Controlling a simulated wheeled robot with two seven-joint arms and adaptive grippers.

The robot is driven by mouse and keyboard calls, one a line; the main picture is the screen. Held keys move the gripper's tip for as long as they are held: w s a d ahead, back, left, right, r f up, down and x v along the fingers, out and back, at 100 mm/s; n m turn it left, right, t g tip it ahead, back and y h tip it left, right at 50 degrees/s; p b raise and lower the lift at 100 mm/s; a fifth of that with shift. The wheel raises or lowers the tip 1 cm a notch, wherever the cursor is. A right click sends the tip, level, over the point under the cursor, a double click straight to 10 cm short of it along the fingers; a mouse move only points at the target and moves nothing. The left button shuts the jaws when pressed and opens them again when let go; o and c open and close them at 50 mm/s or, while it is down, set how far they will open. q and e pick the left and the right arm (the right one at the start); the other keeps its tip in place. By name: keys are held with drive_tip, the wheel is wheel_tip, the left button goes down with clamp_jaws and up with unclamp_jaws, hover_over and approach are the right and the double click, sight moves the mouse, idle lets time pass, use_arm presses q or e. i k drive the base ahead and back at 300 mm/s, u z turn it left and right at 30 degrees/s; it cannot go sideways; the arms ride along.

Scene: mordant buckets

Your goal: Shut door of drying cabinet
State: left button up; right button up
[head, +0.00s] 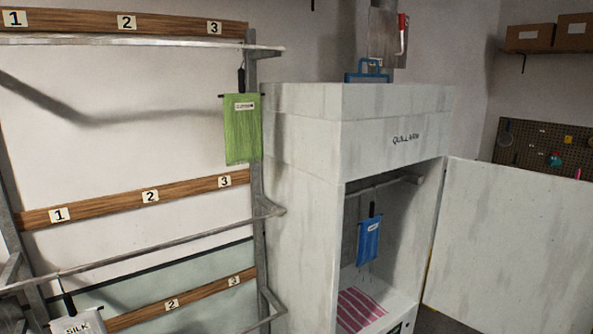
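The drying cabinet (302,215) is a tall pale grey box with "QUILLARN" lettered on its upper front. Its door (515,245) is hinged on the right side of the opening and stands wide open, swung out to the right. Inside, a blue cloth (368,240) with a label hangs from a rail (392,186). A pink and white striped cloth (358,309) lies on the cabinet floor. The door's lower edge and right edge run out of the picture. Neither of my grippers shows in the head view.
A metal rack with numbered wooden boards (130,200) stands left of the cabinet. A green cloth (242,128) hangs on it, and a pale cloth marked "SILK" (78,322) hangs lower left. A pegboard (540,146) is behind the door.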

sight(513, 252)
drive_tip(key=z, duration=2.5)
drive_tip(key=i, duration=4.9)
drive_tip(key=u, duration=2.8)
drive_tip(key=i, duration=0.15)
drive_tip(key=z, duration=0.1)
